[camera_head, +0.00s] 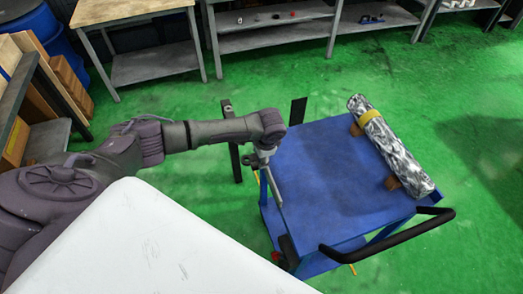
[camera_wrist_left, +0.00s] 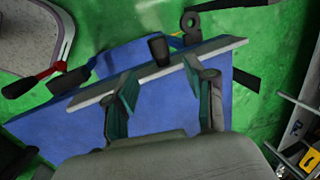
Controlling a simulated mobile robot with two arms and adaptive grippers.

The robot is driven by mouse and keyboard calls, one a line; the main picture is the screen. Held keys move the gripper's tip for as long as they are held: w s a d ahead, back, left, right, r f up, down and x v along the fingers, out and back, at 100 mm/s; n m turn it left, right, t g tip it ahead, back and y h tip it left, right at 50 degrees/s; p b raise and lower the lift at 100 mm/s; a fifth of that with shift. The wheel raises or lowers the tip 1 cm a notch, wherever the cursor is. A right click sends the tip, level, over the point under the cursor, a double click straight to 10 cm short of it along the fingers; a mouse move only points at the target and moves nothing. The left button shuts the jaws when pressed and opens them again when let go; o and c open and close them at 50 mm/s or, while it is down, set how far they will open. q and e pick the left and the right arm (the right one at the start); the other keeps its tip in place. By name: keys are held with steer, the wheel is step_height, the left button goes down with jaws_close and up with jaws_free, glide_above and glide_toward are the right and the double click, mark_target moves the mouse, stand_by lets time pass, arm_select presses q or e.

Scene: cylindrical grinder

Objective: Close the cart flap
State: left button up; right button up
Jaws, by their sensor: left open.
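The blue cart (camera_head: 335,180) stands on the green floor in front of me, its flat top facing up. A long light-grey edge with a blue face (camera_wrist_left: 185,105) crosses the left wrist view; I cannot tell whether it is the flap or the cart top. My left gripper (camera_head: 278,198) is at the cart's left edge, pointing down. In the left wrist view my open left gripper (camera_wrist_left: 160,84) has its two fingers apart at this edge, with nothing clearly held between them. The arm hides part of the cart's left side. My right gripper is not in view.
A mottled grey cylinder (camera_head: 395,145) with a yellow band lies on brown blocks at the cart's right. A black push handle (camera_head: 390,238) sticks out at the near side. Dark posts (camera_head: 232,145) stand by the left edge. Shelves (camera_head: 270,35) line the back.

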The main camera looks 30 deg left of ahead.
arm_select(q)
steer(key=shift+v, duration=1.8)
